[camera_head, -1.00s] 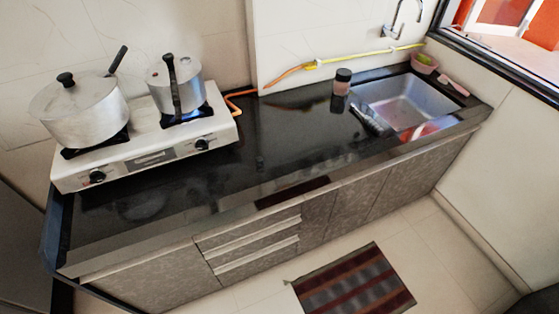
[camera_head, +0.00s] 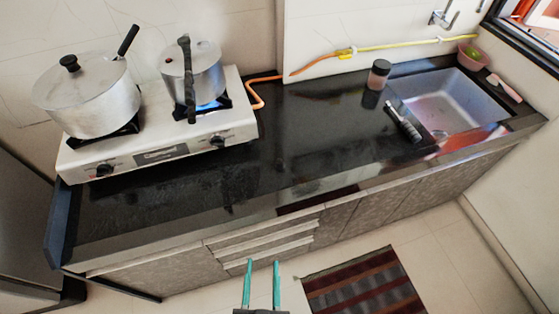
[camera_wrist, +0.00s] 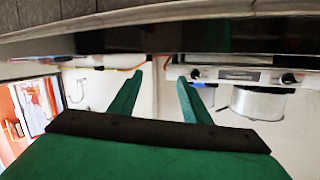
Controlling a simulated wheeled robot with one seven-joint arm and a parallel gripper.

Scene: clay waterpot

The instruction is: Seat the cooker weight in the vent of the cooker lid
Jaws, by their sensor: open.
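Two metal pots stand on the stove. The left pot (camera_head: 95,101) is wide, with a black lid knob and a long black handle. The right pot (camera_head: 205,72) is smaller, with a dark upright handle in front. I cannot tell a vent on either lid, and I cannot make out a cooker weight. My gripper (camera_head: 262,263) is open and empty in front of the counter's drawers, below the counter top and well away from the pots. Its green fingers (camera_wrist: 160,78) stand apart in the wrist view, which shows the kitchen upside down.
The white stove (camera_head: 166,149) has a lit blue flame under the right pot. The black counter (camera_head: 300,140) is mostly clear in the middle. A dark-lidded jar (camera_head: 378,74) and a brush-like object (camera_head: 404,124) are near the sink (camera_head: 440,105). A striped mat (camera_head: 362,284) lies on the floor.

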